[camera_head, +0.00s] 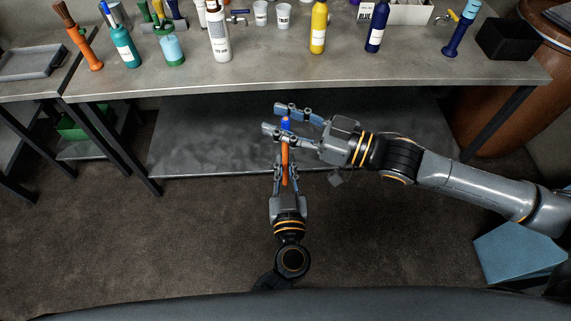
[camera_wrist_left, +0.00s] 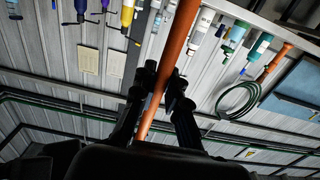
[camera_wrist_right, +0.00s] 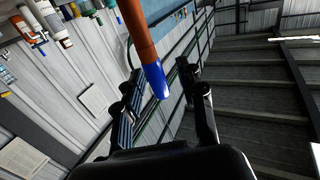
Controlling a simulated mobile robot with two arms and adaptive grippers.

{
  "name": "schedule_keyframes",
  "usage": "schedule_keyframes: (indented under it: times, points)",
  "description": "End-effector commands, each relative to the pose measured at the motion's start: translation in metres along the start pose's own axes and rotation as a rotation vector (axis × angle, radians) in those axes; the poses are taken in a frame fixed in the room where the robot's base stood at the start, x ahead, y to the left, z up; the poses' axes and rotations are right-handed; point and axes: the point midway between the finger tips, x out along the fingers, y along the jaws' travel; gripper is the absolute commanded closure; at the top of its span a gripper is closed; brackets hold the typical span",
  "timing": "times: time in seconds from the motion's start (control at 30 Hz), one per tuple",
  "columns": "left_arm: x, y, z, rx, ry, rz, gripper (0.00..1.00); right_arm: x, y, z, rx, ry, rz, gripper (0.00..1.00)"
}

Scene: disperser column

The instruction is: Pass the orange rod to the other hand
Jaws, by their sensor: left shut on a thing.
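The orange rod (camera_head: 285,152) with a blue tip (camera_head: 286,124) stands up from my left gripper (camera_head: 285,167), which is shut on it. The left wrist view shows the rod (camera_wrist_left: 176,45) running between the two fingers. My right gripper (camera_head: 273,117) comes in from the right with its fingers apart, at the rod's blue end. In the right wrist view the blue tip (camera_wrist_right: 155,80) lies in the gap between the open fingers; I cannot tell whether it touches either one.
A grey workbench (camera_head: 180,78) stands beyond the grippers. A lower shelf (camera_head: 200,140) lies behind the grippers.

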Motion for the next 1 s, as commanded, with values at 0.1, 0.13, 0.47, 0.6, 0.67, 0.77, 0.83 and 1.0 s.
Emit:
schedule_keyframes:
  times: [0.1,0.13,0.47,0.6,0.67,0.77,0.83,1.0]
  points:
    - [0.000,0.000,0.000,0.000,0.000,0.000,1.00,-0.006,0.001,0.001,-0.001,-0.003,0.002,0.61]
    - [0.000,0.000,0.000,0.000,0.000,0.000,1.00,-0.009,0.001,0.001,-0.001,-0.004,0.002,0.61]
    - [0.000,0.000,0.000,0.000,0.000,0.000,1.00,-0.071,0.001,0.002,0.000,-0.007,0.003,0.61]
    - [0.000,0.000,0.000,0.000,0.000,0.000,1.00,-0.096,0.000,0.001,0.000,-0.006,0.002,0.61]
    - [0.000,0.000,0.000,0.000,0.000,0.000,1.00,-0.104,0.001,0.002,0.000,-0.004,0.003,0.61]
    - [0.000,0.000,0.000,0.000,0.000,0.000,1.00,-0.114,0.001,0.001,0.001,-0.003,0.002,0.61]
    - [0.000,0.000,0.000,0.000,0.000,0.000,1.00,-0.118,0.001,0.001,-0.001,-0.002,0.002,0.61]
    - [0.000,0.000,0.000,0.000,0.000,0.000,1.00,-0.114,0.021,0.020,-0.028,-0.019,0.041,0.61]
